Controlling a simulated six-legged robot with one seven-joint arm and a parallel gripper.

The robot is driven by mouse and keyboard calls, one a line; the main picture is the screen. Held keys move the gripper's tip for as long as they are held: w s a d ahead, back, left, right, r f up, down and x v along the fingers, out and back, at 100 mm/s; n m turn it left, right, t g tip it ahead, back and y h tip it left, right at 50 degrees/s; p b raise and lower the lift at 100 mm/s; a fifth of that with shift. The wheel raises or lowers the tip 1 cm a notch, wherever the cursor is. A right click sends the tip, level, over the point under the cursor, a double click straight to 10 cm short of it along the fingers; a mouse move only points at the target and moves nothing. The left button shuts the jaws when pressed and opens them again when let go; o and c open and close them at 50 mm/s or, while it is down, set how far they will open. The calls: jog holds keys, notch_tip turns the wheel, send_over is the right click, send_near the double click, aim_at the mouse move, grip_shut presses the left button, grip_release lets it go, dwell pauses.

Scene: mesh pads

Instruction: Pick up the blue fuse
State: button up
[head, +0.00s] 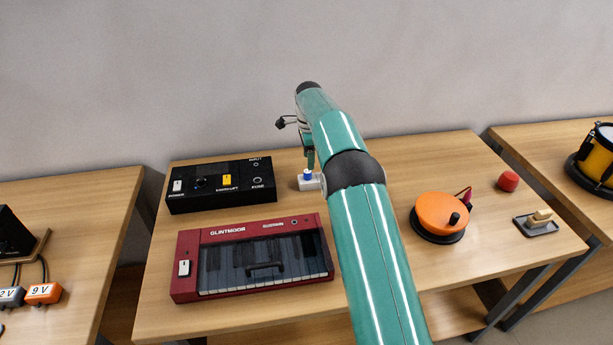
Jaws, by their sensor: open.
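The blue fuse (308,174) shows as a small blue piece on a white block (307,184) near the back middle of the table. It stands just right of the black box. My gripper (309,160) is at the end of my teal arm, directly above the blue fuse. It is open. Its fingers are small and partly hidden by my arm, so I cannot tell whether they touch or surround the fuse. My arm also hides the right end of the white block.
A black box (222,199) with a yellow switch stands left, a red keyboard (188,291) in front. An orange round device (437,211), a red knob (508,181) and a grey tray (524,231) are at right. Other tables flank this one. The table's back right is clear.

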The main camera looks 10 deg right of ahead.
aim_at(308, 171)
jog(key=shift+s+d+f, duration=0.1)
jog(key=shift+f, duration=0.45)
jog(key=f, duration=0.5)
jog(key=shift+w+a+f, duration=0.1)
jog(key=shift+w+a, duration=0.1)
jog(key=shift+a, duration=0.05)
grip_shut()
jog(key=shift+r, duration=0.25)
